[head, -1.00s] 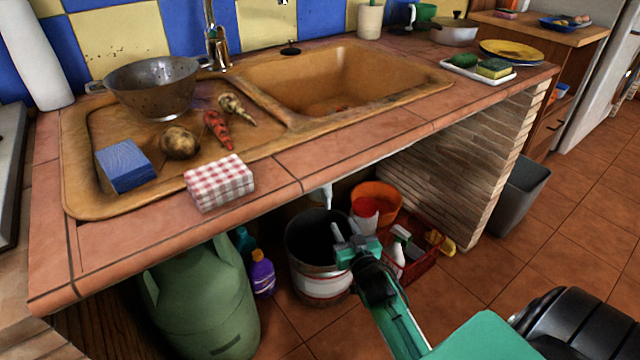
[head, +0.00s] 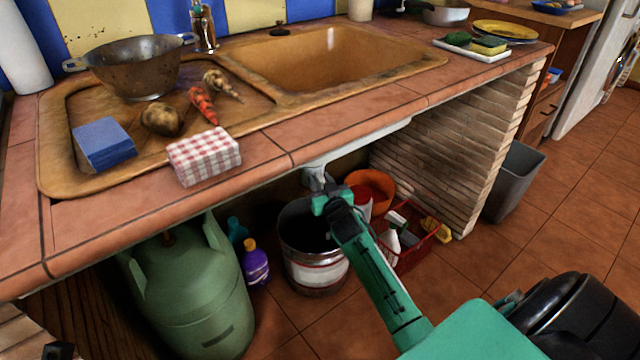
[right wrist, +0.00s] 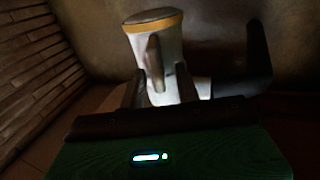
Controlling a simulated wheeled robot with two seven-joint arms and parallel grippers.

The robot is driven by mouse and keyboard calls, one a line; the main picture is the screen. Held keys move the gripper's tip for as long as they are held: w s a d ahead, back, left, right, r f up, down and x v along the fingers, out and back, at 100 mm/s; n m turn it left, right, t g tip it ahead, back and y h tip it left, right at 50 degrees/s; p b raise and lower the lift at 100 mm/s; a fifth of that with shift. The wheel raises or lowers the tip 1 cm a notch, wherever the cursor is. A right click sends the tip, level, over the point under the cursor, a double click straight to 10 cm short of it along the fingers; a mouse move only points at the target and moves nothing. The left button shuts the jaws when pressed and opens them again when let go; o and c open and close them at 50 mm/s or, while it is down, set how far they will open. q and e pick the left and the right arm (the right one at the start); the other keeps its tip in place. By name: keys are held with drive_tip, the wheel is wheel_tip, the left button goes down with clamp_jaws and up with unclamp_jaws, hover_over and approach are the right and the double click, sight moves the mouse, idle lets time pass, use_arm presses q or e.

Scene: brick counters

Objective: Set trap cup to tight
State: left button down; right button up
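The trap cup (right wrist: 158,55) shows in the right wrist view as a pale, rounded piece with a yellow ring near its upper end and a grey upright rib on its side. My right gripper (right wrist: 160,85) has its fingers apart, one toward each side of the cup's lower part; firm contact is not visible. In the head view my right gripper (head: 318,188) is raised under the sink's front edge, beside the pale drain fitting, and its fingertips are mostly hidden.
The tiled counter edge (head: 270,165) is just above my right gripper. Below are a dark bucket (head: 318,272), an orange tub (head: 377,187), a red crate (head: 420,250), a purple bottle (head: 256,266) and a green gas cylinder (head: 190,290). A brick wall (head: 450,165) stands to the right.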

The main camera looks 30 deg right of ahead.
drive_tip(key=shift+w+d, duration=0.1)
drive_tip(key=shift+w, duration=0.25)
drive_tip(key=shift+c, duration=0.2)
clamp_jaws()
drive_tip(key=shift+r, duration=0.1)
